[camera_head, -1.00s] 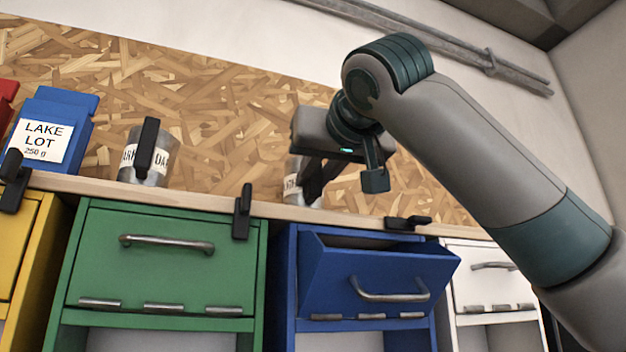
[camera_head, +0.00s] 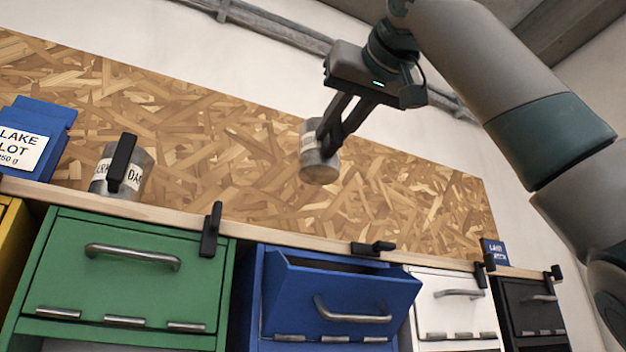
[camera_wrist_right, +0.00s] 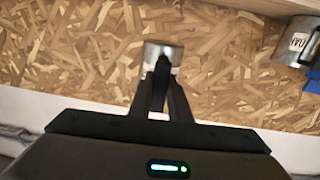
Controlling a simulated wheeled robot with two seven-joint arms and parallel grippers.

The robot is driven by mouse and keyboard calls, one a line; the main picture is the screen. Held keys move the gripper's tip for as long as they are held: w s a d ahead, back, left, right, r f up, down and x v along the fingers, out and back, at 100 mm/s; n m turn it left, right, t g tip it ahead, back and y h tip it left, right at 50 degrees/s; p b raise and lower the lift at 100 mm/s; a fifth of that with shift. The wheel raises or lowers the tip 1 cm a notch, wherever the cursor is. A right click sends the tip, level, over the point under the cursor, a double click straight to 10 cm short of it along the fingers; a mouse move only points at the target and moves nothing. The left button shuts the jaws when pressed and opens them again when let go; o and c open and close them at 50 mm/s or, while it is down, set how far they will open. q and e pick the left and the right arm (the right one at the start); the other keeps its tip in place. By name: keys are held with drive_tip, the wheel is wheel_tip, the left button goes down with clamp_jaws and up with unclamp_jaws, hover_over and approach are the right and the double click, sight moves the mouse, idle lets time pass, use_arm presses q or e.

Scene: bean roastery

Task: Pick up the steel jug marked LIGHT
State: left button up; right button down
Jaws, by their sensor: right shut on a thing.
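A steel jug (camera_head: 319,168) with a white label hangs in the air in front of the chipboard wall, clear of the shelf. The label's word is hidden or too small to read. My right gripper (camera_head: 325,145) is shut on this jug from above and to the right. In the right wrist view the jug (camera_wrist_right: 163,50) sits at the tips of the dark fingers (camera_wrist_right: 162,72). A second steel jug (camera_head: 138,178), labelled DARK, stands on the shelf at the left, with a black handle in front. My left gripper does not show.
The wooden shelf (camera_head: 300,245) carries black clamps (camera_head: 211,230) along its edge. A blue LAKE LOT bag (camera_head: 40,135) stands at far left, a small blue packet (camera_head: 494,252) at right. Below are green (camera_head: 120,270), blue (camera_head: 335,300), white and black bins; the blue one is tilted open.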

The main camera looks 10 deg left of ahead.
drive_tip(key=shift+s+d+r, duration=0.35)
drive_tip(key=shift+d+r, duration=0.15)
drive_tip(key=shift+d, duration=0.15)
drive_tip(key=shift+a, duration=0.1)
drive_tip(key=c, duration=2.4)
unclamp_jaws()
clamp_jaws()
